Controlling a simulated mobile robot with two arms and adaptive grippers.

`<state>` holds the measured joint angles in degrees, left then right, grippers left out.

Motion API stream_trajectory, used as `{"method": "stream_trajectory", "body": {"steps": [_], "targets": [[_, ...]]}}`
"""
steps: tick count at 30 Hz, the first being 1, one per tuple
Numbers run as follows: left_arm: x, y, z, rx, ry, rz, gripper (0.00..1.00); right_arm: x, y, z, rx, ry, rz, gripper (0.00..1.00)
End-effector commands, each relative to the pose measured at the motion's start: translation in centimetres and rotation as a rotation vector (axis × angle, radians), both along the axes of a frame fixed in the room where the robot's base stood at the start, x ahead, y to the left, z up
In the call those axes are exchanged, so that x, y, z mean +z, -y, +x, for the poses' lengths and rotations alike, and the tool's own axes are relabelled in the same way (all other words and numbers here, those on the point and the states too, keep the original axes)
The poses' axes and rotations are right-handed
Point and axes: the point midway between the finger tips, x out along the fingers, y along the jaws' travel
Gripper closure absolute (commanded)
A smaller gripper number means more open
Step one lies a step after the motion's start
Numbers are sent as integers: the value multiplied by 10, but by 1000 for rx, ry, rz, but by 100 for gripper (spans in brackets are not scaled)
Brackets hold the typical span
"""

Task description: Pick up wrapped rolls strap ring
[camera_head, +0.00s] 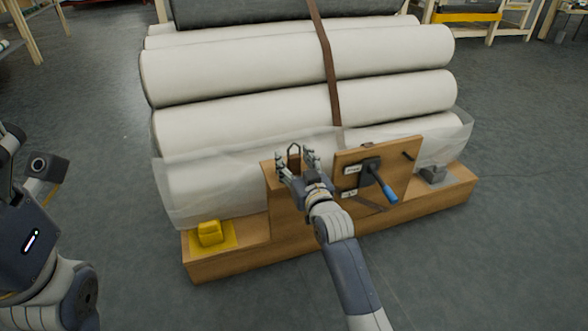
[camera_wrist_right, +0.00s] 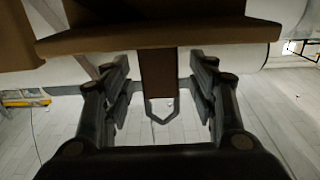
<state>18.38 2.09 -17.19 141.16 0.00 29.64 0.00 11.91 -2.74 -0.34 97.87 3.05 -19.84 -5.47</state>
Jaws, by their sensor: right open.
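The strap ring (camera_head: 294,150) is a dark angular metal loop between the fingers of my right gripper (camera_head: 297,163) in the head view. In the right wrist view the ring (camera_wrist_right: 162,108) hangs open-looped at the end of a brown strap (camera_wrist_right: 158,72). The fingers of my right gripper (camera_wrist_right: 161,88) stand open on both sides of the strap and ring, with a gap on each side. The wrapped rolls (camera_head: 300,63) are long white cylinders stacked behind, with a brown strap (camera_head: 328,65) over them. Only part of my left arm shows at the left edge.
A wooden base (camera_head: 228,262) carries the rolls, with a yellow block (camera_head: 209,233) on its left part and a grey block (camera_head: 433,174) at right. A wooden panel (camera_head: 400,160) with a blue-handled lever (camera_head: 384,187) stands right of my gripper. Grey floor (camera_head: 520,220) is clear at right.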

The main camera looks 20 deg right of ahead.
Motion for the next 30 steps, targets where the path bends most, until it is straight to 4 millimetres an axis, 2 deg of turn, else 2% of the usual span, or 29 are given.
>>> {"method": "stream_trajectory", "body": {"steps": [8, 11, 15, 16, 30], "targets": [[1, 0, -1, 1, 5, 0, 22, 0, 0, 3, 0, -1, 0, 47], [1, 0, -1, 1, 5, 0, 22, 0, 0, 3, 0, -1, 0, 65], [1, 0, -1, 1, 5, 0, 22, 0, 0, 3, 0, -1, 0, 97], [1, 0, -1, 1, 5, 0, 22, 0, 0, 3, 0, -1, 0, 98], [5, 0, -2, -1, 10, -1, 22, 6, 0, 3, 0, 1, 0, 99]]}}
